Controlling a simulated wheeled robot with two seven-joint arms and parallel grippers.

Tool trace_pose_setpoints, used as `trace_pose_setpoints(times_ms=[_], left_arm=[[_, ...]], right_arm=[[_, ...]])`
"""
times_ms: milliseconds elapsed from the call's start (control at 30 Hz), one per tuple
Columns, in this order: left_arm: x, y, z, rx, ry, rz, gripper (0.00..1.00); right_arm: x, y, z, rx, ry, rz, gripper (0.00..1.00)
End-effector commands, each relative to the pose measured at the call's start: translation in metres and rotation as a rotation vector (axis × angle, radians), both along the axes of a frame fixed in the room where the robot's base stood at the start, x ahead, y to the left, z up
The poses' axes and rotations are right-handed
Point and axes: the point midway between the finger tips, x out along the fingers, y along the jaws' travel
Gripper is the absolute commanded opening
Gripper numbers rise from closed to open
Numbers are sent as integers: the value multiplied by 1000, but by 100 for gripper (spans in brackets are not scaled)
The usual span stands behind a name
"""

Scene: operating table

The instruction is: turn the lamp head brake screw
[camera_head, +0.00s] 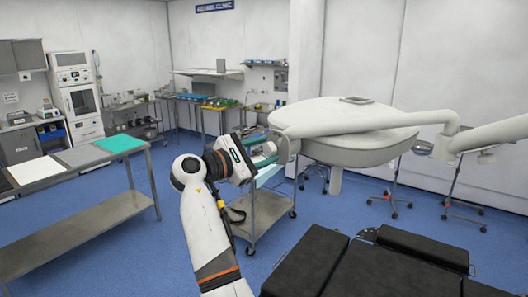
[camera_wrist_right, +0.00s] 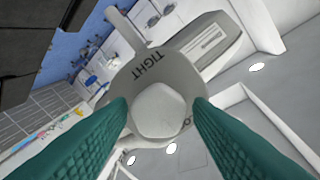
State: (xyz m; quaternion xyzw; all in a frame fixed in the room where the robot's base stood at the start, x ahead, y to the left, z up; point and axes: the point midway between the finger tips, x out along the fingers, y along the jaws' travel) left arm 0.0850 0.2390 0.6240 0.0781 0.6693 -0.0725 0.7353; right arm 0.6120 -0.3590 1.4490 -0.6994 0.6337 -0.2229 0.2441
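The large white lamp head (camera_head: 345,133) hangs at the centre right of the head view. In the right wrist view, the brake screw (camera_wrist_right: 157,110) is a pale, rounded, faceted knob on a grey disc (camera_wrist_right: 180,72). The disc reads "TIGHT"; a second word at its lower right is mostly hidden. My right gripper (camera_wrist_right: 157,118) has its two green fingers apart, one on each side of the knob, with narrow gaps seeming to show. In the head view, my right gripper (camera_head: 268,152) is by the lamp's left end. My left gripper is out of view.
A white lamp arm (camera_head: 485,134) runs off right. A black operating table (camera_head: 350,265) lies at the lower right. A metal cart (camera_head: 262,210) stands behind my right arm. A steel table (camera_head: 85,158) is at left. Blue floor is clear between them.

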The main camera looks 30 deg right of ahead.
Motion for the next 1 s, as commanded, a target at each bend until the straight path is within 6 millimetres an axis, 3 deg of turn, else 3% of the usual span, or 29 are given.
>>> trace_pose_setpoints(times_ms=[33,200,567,1000], left_arm=[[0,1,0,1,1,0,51],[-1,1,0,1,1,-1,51],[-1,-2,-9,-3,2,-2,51],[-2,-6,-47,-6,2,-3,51]], right_arm=[[0,0,0,0,0,0,38],[0,0,0,0,0,0,11],[0,-1,-3,6,-59,-1,11],[0,-1,-6,41,-402,-1,11]])
